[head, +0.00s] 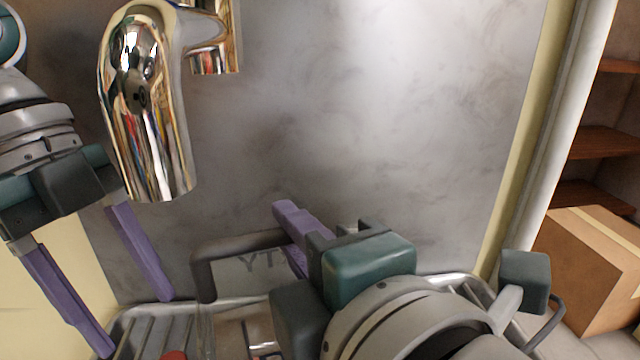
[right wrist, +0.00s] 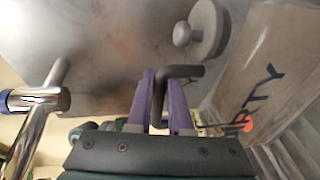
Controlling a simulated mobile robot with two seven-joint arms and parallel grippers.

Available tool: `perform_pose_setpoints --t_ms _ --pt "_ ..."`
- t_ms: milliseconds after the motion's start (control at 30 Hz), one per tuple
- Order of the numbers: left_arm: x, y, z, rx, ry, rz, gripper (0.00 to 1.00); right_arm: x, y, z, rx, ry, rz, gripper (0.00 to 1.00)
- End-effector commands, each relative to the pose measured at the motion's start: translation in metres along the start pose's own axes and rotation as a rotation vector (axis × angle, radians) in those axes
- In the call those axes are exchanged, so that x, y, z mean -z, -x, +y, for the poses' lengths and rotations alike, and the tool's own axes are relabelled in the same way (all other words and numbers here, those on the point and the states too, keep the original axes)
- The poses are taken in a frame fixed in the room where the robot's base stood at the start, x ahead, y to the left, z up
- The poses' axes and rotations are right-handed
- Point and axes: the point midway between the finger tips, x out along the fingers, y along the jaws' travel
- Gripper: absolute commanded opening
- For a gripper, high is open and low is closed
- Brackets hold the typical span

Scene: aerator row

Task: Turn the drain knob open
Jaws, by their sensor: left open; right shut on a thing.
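My right gripper (head: 290,212) is shut on a dark bent handle (head: 235,246). In the right wrist view the handle (right wrist: 182,71) passes between the two purple fingers (right wrist: 162,88). The handle stands beside a clear container (head: 262,265) with dark letters, partly hidden by my right gripper. A grey round disc with a small knob (right wrist: 190,33) shows above the fingers in the right wrist view, apart from them; I cannot tell whether it is the drain knob. My left gripper (head: 136,325) is open and empty at the left, its purple fingers pointing down.
A chrome faucet (head: 145,110) hangs at the upper left, close to my left gripper. A metal rack (head: 150,318) lies below. A small red thing (head: 174,355) shows at the bottom edge. A cardboard box (head: 590,265) stands at the right. The grey wall's middle is clear.

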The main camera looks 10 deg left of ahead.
Motion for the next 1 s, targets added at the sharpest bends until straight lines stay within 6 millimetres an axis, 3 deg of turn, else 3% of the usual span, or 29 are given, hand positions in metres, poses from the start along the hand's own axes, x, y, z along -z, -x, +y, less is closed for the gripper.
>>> perform_pose_setpoints --t_ms 100,300,667,1000 --pt "0.001 -0.025 0.001 -0.004 0.000 0.003 0.64 0.000 0.000 -0.001 0.003 0.000 -0.001 0.00" --pt "0.001 -0.050 0.000 -0.001 0.000 0.001 0.64 0.000 0.000 -0.001 0.003 0.000 -0.001 0.00" --pt "0.000 -0.056 0.000 0.001 0.000 0.000 0.64 0.000 0.000 -0.001 0.003 0.000 -0.001 0.00" --pt "0.000 -0.056 0.000 0.001 0.000 0.000 0.27 0.000 0.000 -0.001 0.003 0.000 -0.001 0.00"
